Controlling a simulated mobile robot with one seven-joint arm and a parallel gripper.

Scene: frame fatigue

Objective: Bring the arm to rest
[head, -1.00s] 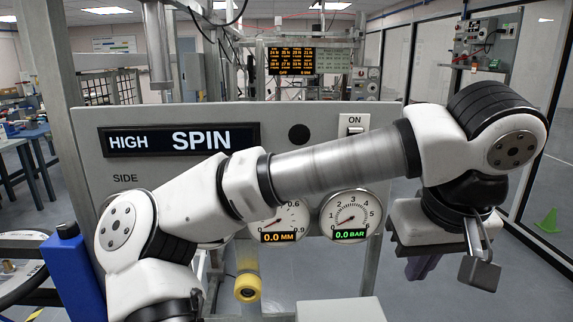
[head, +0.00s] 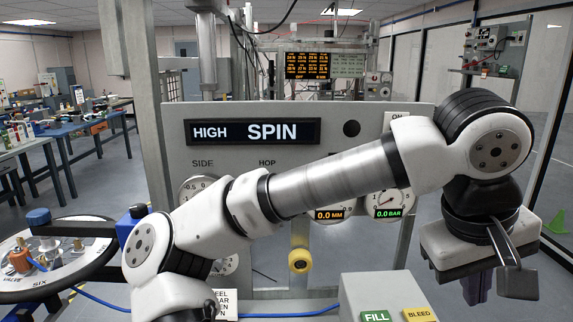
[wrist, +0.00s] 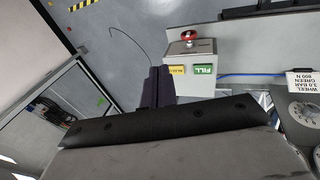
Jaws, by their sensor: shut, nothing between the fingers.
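My arm stretches across the head view from lower left to upper right, bent at the elbow-like joint at the top right. My gripper (head: 476,288) hangs down at the right end with its dark fingers together and nothing between them. The closed fingers also show in the wrist view (wrist: 157,86), above the dark gripper body. The gripper hangs to the right of a grey control box (head: 378,287), apart from it in the head view. The arm hides part of the panel and its gauges.
A grey panel (head: 345,128) reading "HIGH SPIN" stands behind my arm. A round black-rimmed table (head: 40,285) with fittings is at left. The wrist view shows a red button (wrist: 188,36) on the control box. Open floor lies at right.

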